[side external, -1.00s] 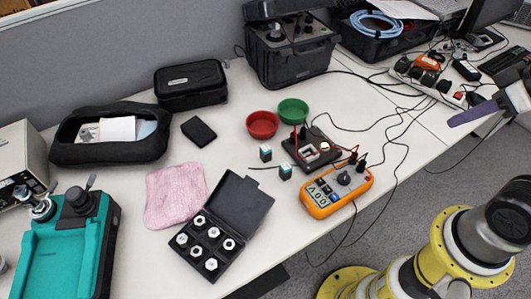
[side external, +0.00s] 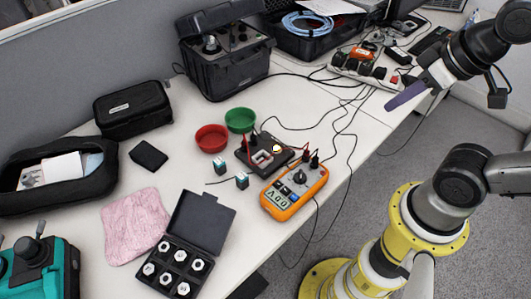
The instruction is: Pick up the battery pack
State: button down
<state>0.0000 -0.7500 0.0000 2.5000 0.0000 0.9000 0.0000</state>
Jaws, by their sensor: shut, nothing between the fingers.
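A small flat black block (side external: 149,155), which looks like the battery pack, lies on the white table between the black zip case and the pink cloth. Its markings are too small to read. My gripper (side external: 392,106) shows at the upper right with purple fingers, above the right edge of the table. It is shut and empty, and far to the right of the black block. Nothing covers the block.
A black zip case (side external: 133,107) stands just behind the block, and a pink cloth (side external: 135,226) lies in front. Red (side external: 211,138) and green (side external: 240,120) bowls, two small cubes, an orange multimeter (side external: 294,190) and loose cables lie between block and gripper.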

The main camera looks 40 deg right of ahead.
jog(key=c, duration=1.6)
grip_release()
jog(key=shift+c, duration=2.4)
grip_release()
